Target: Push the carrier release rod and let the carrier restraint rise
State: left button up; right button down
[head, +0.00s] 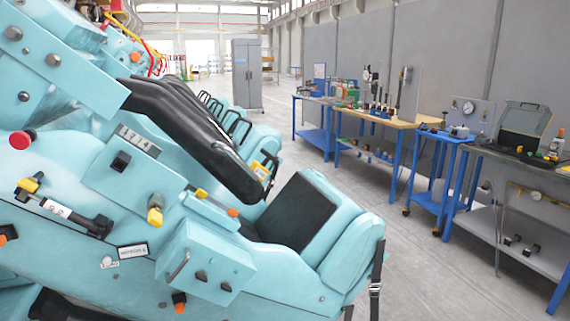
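A turquoise coaster carrier (70,175) fills the left half of the head view. Its black padded restraint (190,130) slopes down from upper left to a low end just above the black-padded seat (295,212). A rod with a yellow end and black body (58,208) lies along the carrier's side at the left. A second yellow-tipped black fitting (155,210) hangs below a panel with a black knob. I cannot tell for certain which is the release rod. Neither of my grippers is in view.
A red knob (20,140) is at the far left. A turquoise box with small levers (205,265) juts from the carrier's side. More seats stand in a row behind. Blue-framed workbenches (375,119) with tools line the right wall. The grey floor (440,285) between is clear.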

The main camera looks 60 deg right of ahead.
aim_at(20, 140)
jog(key=z, duration=1.5)
jog(key=k+l+u, duration=0.3)
jog(key=l, duration=0.1)
